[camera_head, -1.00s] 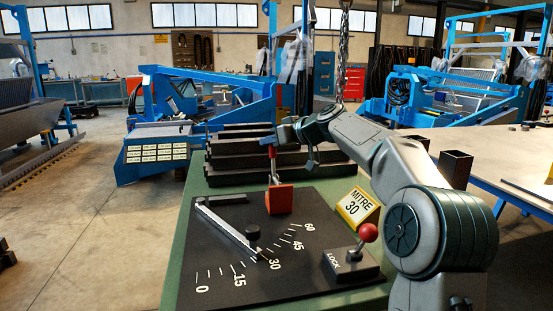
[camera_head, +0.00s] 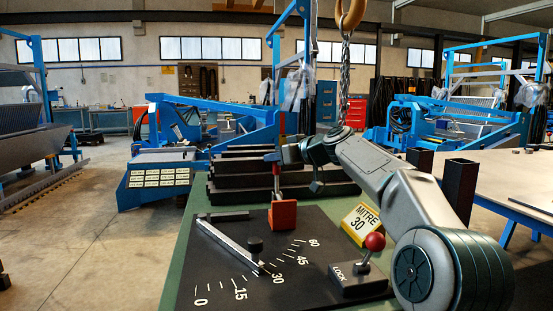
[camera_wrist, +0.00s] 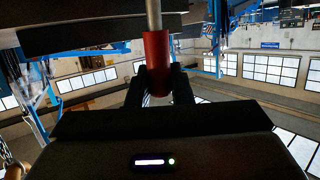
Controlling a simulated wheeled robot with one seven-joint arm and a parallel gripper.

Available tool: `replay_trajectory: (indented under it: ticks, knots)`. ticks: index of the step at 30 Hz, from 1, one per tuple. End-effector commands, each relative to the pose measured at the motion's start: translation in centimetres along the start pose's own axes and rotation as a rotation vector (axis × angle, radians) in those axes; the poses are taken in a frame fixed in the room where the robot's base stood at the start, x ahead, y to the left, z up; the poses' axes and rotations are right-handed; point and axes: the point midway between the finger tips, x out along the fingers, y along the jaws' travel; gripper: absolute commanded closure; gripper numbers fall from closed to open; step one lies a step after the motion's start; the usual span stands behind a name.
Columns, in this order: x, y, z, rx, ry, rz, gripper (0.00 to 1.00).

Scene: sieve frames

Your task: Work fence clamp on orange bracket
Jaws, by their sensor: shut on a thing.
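The orange bracket (camera_head: 283,214) stands on the dark angle-scale plate (camera_head: 225,285) on the green bench. The clamp's rod rises from it to a red handle (camera_head: 276,168), nearly upright. My gripper (camera_head: 277,160) is at the top of this handle and looks small there. In the wrist view the red handle (camera_wrist: 157,60) sits between the two black fingers of my gripper (camera_wrist: 158,84), which are shut on it. A pale metal rod (camera_wrist: 154,14) runs out of the handle. The clamp's contact with the bracket is too small to make out.
A fence bar (camera_head: 232,246) with a black knob lies across the scale near 30. A yellow "MITRE 30" sign (camera_head: 362,223) and a LOCK lever with red ball (camera_head: 375,242) stand to the right. Dark stacked bars (camera_head: 245,185) lie behind. A chain (camera_head: 345,80) hangs above my arm.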

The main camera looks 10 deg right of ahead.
Motion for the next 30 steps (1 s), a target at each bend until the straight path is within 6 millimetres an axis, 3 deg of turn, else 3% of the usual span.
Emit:
replay_trajectory:
  ticks: [1,3,11,16,30]
  knots:
    - [0.0,0.0,0.2,0.0,-0.004,-0.001,0.75]
    - [0.0,0.0,0.1,0.0,-0.003,-0.001,0.6]
    - [0.0,0.0,0.1,0.0,-0.002,-0.002,0.6]
    - [-1.0,0.0,0.1,0.0,-0.002,0.0,0.6]
    - [-10.1,0.1,0.1,0.001,-0.003,0.005,0.6]
